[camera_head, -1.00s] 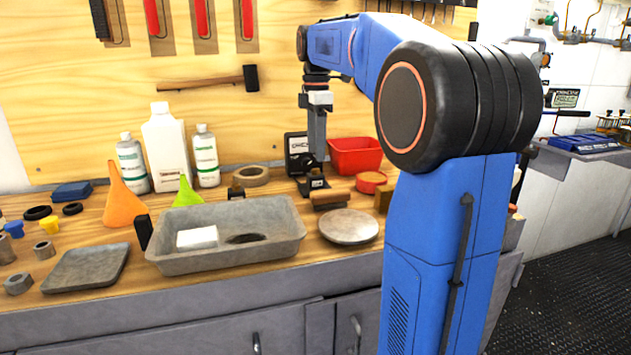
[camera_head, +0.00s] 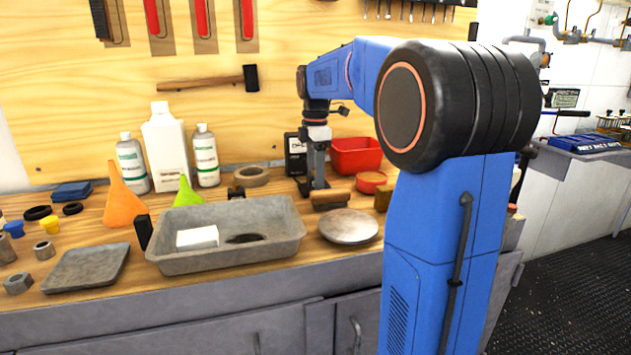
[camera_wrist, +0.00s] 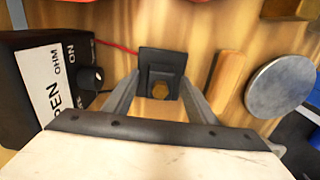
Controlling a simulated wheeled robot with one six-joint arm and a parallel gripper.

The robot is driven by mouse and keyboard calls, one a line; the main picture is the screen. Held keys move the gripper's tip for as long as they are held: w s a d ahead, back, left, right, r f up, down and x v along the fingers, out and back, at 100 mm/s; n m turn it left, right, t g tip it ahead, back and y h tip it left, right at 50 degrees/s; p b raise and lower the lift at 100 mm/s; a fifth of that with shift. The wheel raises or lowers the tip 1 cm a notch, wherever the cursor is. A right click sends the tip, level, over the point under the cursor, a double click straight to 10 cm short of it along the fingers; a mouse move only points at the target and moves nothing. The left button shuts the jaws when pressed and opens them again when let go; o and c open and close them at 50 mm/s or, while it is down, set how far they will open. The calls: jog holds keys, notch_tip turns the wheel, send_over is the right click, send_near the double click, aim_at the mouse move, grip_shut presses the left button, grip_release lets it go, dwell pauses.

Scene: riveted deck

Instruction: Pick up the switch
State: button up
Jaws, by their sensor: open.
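A small black switch (camera_wrist: 164,60) with a brass-coloured part sits on the wooden bench in the wrist view. My gripper (camera_wrist: 160,88) is open, with one finger on each side of the switch's lower part. I cannot tell whether the fingers touch it. In the head view my gripper (camera_head: 317,178) points straight down at the bench behind the wooden-handled piece. There the switch is mostly hidden by the fingers.
A black meter box (camera_wrist: 30,85) with a knob stands close left of my gripper. A wooden block (camera_head: 331,197) and a round grey plate (camera_head: 349,226) lie in front. A red bin (camera_head: 356,155) stands behind. A grey tray (camera_head: 225,217) is to the left.

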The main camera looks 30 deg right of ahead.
jog(key=c, duration=1.3)
jog(key=shift+r, duration=0.15)
notch_tip(320, 180, up, 10)
jog(key=shift+f, duration=0.1)
